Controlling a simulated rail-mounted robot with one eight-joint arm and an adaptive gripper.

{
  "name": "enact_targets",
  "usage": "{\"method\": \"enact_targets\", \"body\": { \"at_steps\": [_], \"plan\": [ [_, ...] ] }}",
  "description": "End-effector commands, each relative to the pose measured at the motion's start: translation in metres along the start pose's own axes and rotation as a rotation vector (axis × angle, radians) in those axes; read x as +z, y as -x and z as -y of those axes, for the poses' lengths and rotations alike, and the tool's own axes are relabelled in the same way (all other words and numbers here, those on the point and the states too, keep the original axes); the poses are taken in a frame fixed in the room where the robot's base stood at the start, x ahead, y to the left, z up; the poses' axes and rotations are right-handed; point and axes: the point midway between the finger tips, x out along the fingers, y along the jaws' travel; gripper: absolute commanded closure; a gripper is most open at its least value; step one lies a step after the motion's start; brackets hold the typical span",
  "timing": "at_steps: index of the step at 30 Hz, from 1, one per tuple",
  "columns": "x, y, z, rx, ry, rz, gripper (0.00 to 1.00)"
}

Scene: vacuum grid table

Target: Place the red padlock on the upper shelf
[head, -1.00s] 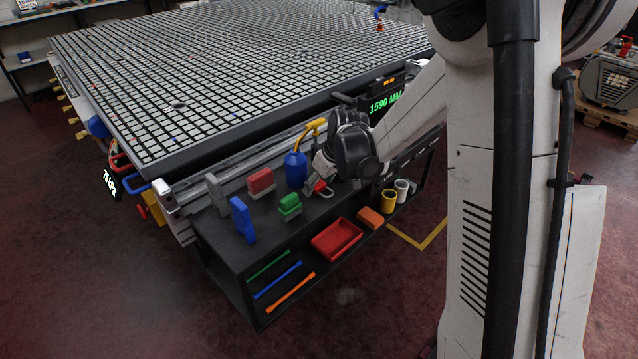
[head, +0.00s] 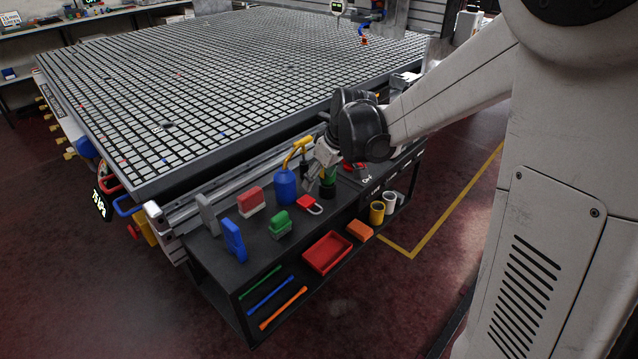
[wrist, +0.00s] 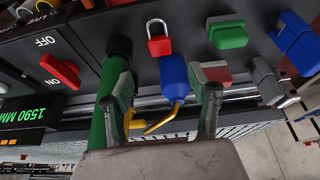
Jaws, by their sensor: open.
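The red padlock (head: 306,202) with a silver shackle lies on the black top of the cart (head: 222,262), in front of the blue bottle. It also shows in the wrist view (wrist: 160,46), beyond my fingertips and apart from them. My gripper (head: 312,178) is open and empty, above the cart top and behind the padlock, beside the green cylinder. In the wrist view my two fingers (wrist: 168,84) are spread, with the left one overlapping the green cylinder and the blue bottle showing between them. Which surface is the upper shelf is unclear; the cart has a top and a lower level.
Near the padlock stand a blue bottle (head: 285,186) with a yellow spout, a green cylinder (head: 328,188) with black ends, and a green block (head: 280,222). A red tray (head: 327,253) and cups (head: 377,213) are on the lower level. The grid table (head: 230,85) rises behind.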

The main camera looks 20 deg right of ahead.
Motion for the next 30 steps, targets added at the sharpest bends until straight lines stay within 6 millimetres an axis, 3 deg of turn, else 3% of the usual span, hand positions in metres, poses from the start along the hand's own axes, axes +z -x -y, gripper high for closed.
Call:
{"method": "enact_targets", "body": {
  "at_steps": [5,14,21,30],
  "plan": [
    [0.005,0.02,0.009,0.016,-0.022,-0.005,0.44],
    [0.034,0.087,0.048,0.085,-0.129,-0.041,0.44],
    [0.068,0.13,0.079,0.139,-0.219,-0.081,0.44],
    [0.119,0.164,0.114,0.196,-0.325,-0.146,0.44]
  ]
}}
